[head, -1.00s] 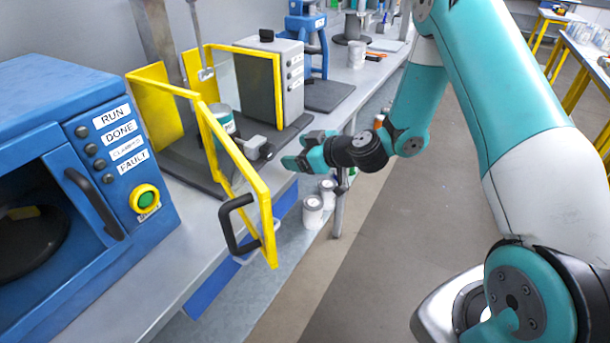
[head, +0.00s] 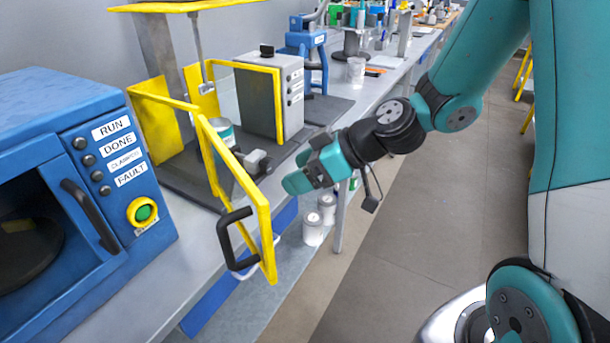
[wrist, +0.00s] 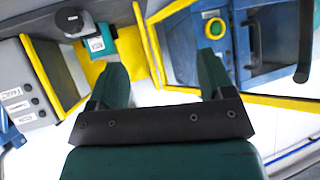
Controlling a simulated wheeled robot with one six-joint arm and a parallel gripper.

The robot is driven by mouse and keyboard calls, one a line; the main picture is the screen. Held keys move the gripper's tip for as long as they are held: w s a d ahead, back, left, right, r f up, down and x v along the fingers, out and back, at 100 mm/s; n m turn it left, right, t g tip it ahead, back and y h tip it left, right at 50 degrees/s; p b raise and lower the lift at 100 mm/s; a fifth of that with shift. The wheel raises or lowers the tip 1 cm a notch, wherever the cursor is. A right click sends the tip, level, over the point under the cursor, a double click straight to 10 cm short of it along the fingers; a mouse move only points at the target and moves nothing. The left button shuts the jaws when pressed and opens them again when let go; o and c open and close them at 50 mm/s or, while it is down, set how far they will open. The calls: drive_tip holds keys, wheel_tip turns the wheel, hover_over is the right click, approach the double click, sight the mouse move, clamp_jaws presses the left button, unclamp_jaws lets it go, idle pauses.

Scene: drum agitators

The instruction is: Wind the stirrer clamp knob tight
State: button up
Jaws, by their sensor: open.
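The stirrer clamp (head: 254,160) is a grey block with a dark knob (head: 265,165) beside a teal-labelled can (head: 223,133) inside the yellow guard frame. The stirrer shaft (head: 197,45) hangs above the can. My gripper (head: 302,172) is open and empty, in front of the bench and to the right of the clamp, apart from it. In the wrist view my open fingers (wrist: 163,68) have nothing between them. The teal can (wrist: 97,42) shows at upper left there, with a dark grey round part (wrist: 70,20) next to it; I cannot tell whether that is the knob.
The yellow guard door (head: 240,175) stands open towards the aisle, its black handle (head: 232,240) left of my gripper. A blue cabinet (head: 75,130) is at left. A grey control box (head: 270,95) stands behind the clamp.

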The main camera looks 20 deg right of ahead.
drive_tip(key=s+a+r+m+g+h+p, duration=0.1)
drive_tip(key=s+a+r+g+h+p, duration=0.1)
drive_tip(key=s, duration=0.7)
drive_tip(key=shift+a+r+g, duration=0.8)
drive_tip(key=shift+r+g, duration=0.3)
drive_tip(key=shift+r, duration=0.5)
drive_tip(key=shift+h, duration=0.3)
